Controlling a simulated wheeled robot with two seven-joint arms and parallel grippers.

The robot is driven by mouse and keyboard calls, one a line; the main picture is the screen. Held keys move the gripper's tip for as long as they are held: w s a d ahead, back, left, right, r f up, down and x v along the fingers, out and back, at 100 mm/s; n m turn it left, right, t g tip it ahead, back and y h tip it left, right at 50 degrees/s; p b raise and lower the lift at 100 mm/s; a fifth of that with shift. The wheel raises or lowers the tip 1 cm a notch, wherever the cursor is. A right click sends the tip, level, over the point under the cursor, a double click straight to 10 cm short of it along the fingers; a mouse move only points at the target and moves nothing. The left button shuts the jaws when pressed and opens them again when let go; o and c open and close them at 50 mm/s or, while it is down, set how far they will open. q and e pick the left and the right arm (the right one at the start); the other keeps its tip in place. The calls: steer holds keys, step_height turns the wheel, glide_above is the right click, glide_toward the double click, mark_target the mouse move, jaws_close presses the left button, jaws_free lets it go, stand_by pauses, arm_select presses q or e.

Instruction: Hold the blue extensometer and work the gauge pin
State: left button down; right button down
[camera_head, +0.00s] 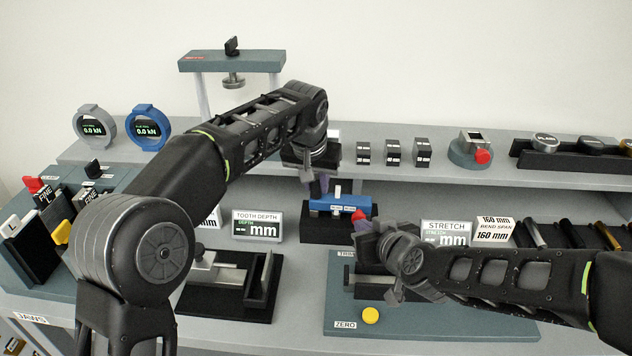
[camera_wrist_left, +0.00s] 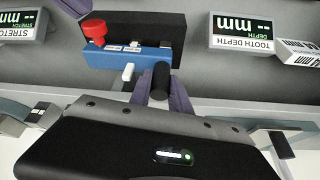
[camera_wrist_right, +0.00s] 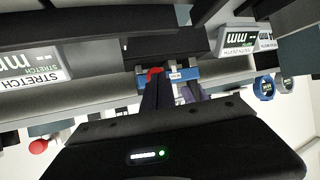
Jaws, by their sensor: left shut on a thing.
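The blue extensometer (camera_head: 345,202) lies across a dark block on the bench, with a red knob (camera_head: 358,215) at its right end and a white pin (camera_head: 338,190) standing up from it. It also shows in the left wrist view (camera_wrist_left: 146,55), upside down. My left gripper (camera_head: 318,186) is shut on the extensometer's black post (camera_wrist_left: 160,80). My right gripper (camera_wrist_right: 174,92) is close in front of the extensometer, beside the red knob (camera_wrist_right: 153,74). Its fingers look slightly apart. Contact with the knob cannot be made out.
A TOOTH DEPTH display (camera_head: 257,225) stands left of the extensometer and a STRETCH display (camera_head: 446,233) stands right. A fixture with a yellow button (camera_head: 370,315) lies below my right gripper. Small black blocks (camera_head: 393,152) and a red-button device (camera_head: 470,149) stand on the rear shelf.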

arm_select(q)
steer(key=shift+s+f, duration=0.1)
arm_select(e)
steer(key=s+r, duration=0.1)
steer(key=s, duration=0.1)
steer(key=s+r, duration=0.2)
steer(key=shift+s+a+r, duration=0.1)
steer(key=shift+s+r, duration=0.1)
arm_select(q)
steer(key=c, duration=1.1)
jaws_free()
steer(key=shift+c, duration=0.2)
steer(key=shift+r, duration=0.2)
steer(key=v, duration=1.1)
steer(key=shift+r, duration=0.35)
steer(key=shift+s+f, duration=0.1)
steer(key=shift+s, duration=0.05)
